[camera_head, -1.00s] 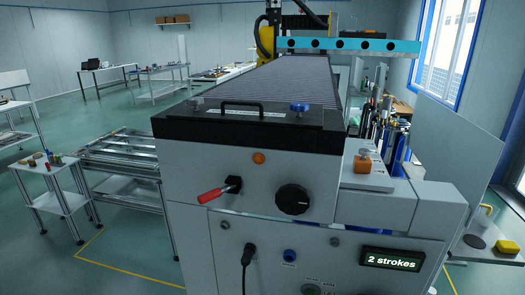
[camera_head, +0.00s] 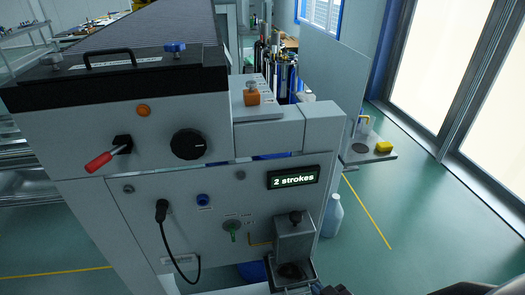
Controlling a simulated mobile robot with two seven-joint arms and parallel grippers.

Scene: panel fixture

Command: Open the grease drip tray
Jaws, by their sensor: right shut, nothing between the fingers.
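The machine's front panel (camera_head: 250,195) fills the middle of the head view. A grey block with a dark knob (camera_head: 295,237) stands out from its lower right. Under the block is a small grey tray-like part (camera_head: 292,282) with a dark round spot in it; I cannot tell for sure that this is the grease drip tray. My right gripper (camera_head: 332,290) shows only as a dark tip at the bottom edge, just right of the tray-like part. It is shut and empty; contact cannot be made out. My left gripper is out of view.
The panel carries a red-handled lever (camera_head: 99,161), a black dial (camera_head: 188,144), a green knob (camera_head: 232,226), a plugged black cable (camera_head: 165,235) and a display (camera_head: 293,177) reading "2 strokes". A pale jug (camera_head: 332,216) stands on the floor to the right.

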